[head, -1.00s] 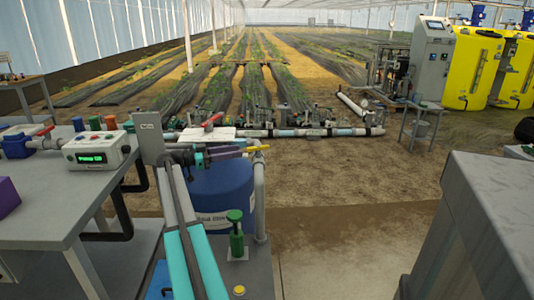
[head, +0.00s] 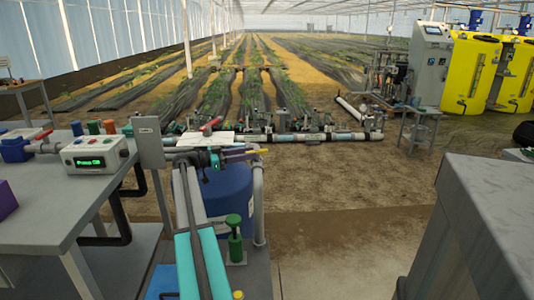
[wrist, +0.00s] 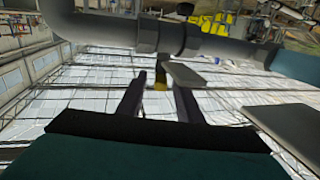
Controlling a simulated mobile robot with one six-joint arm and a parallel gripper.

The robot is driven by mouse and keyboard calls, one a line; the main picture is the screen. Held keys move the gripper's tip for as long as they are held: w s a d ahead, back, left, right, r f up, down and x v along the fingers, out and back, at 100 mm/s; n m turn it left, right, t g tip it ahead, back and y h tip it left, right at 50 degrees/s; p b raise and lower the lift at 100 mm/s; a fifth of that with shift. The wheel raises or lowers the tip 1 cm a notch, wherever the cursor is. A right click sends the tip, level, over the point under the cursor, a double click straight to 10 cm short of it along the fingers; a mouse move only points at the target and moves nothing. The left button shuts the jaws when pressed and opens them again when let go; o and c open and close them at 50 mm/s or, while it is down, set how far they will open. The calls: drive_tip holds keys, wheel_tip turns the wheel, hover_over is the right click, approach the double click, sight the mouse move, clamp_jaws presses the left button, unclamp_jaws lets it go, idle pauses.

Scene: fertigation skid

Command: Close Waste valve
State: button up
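A valve with a yellow handle (head: 262,151) sits on the grey pipe above the blue drum in the head view; I cannot read a label naming it the Waste valve. My gripper (head: 250,154), with purple fingers, reaches right to this handle and covers part of it. In the wrist view my gripper (wrist: 157,98) has its two fingers apart. A dark stem with a yellow end (wrist: 160,78) shows between their tips, with gaps on both sides. The grey pipe (wrist: 157,36) with its collars crosses just beyond. Contact with the handle cannot be told.
The blue drum (head: 228,190) stands below my gripper, with a green-topped fitting (head: 234,238) in front. A bench with a control box (head: 97,156) is at left. A small grey plate (wrist: 185,75) is close to the fingertips. A grey block (head: 480,220) fills the right foreground.

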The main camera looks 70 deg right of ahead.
sight(266, 151)
drive_tip(key=x, duration=0.8)
drive_tip(key=shift+b, duration=0.4)
clamp_jaws()
